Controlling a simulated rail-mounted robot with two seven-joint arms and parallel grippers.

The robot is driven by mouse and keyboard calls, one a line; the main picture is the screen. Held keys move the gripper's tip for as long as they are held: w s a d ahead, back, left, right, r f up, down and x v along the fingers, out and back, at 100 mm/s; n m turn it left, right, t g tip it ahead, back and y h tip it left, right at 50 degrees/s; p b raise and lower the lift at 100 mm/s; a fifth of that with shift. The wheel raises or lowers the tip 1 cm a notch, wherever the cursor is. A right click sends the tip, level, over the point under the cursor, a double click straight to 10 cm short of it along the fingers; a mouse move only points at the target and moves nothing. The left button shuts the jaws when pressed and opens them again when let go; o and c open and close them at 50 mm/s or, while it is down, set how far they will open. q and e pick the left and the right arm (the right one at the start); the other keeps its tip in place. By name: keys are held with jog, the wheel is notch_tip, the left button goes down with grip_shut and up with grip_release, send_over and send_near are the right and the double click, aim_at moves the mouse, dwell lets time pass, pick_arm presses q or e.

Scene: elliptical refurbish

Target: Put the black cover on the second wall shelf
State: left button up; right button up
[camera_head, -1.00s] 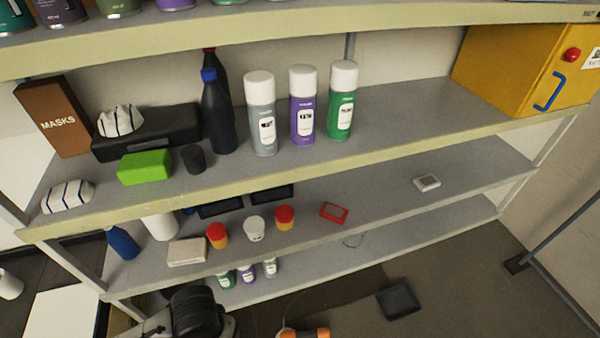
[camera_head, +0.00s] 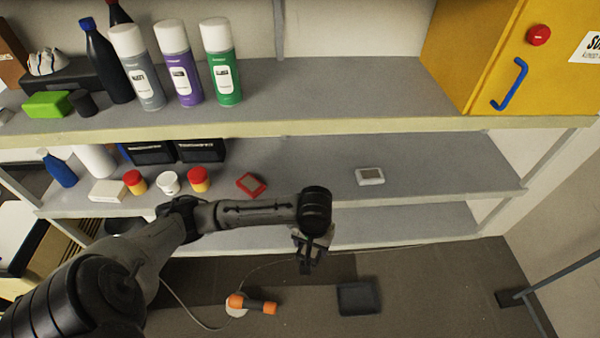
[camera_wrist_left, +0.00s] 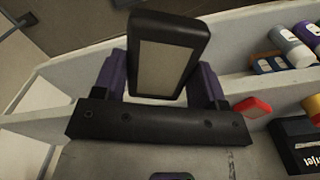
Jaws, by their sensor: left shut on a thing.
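My left gripper (camera_head: 311,258) is in front of the shelf unit, just below the front edge of the board with the red cover. In the left wrist view its purple fingers (camera_wrist_left: 160,84) are shut on the black cover (camera_wrist_left: 166,55), a black-framed piece with a grey-beige face, held tilted. In the head view the held piece is small and hard to make out. A red cover (camera_head: 250,185) and a white one (camera_head: 370,176) lie on the middle shelf board (camera_head: 440,181). The right gripper is out of view.
The board between the red and white covers is clear, as is its right end. Above it, the upper board (camera_head: 350,94) carries spray cans (camera_head: 179,70) and a yellow cabinet (camera_head: 500,60). A black tray-like thing (camera_head: 358,297) and an orange-handled tool (camera_head: 252,303) lie on the floor.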

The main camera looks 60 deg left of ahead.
pick_arm(q)
jog(key=w+a+f+n+b, duration=0.1)
jog(key=a+f+n, duration=0.15)
jog(key=a, duration=0.35)
jog(key=n, duration=0.3)
send_over(294, 185)
jog(key=s+d, duration=0.1)
jog(key=d, duration=0.1)
jog(key=shift+p, duration=0.4)
jog(key=shift+w+a, duration=0.45)
jog(key=shift+a, duration=0.35)
jog(key=shift+a+f+p, duration=0.15)
jog(key=shift+f+p, duration=0.15)
jog(key=shift+f, duration=0.1)
notch_tip(294, 185, down, 3)
jog(key=shift+r+p, duration=0.2)
jog(key=shift+p, duration=0.1)
jog(key=shift+f, duration=0.1)
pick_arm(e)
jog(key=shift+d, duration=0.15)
pick_arm(q)
jog(key=shift+f, duration=0.1)
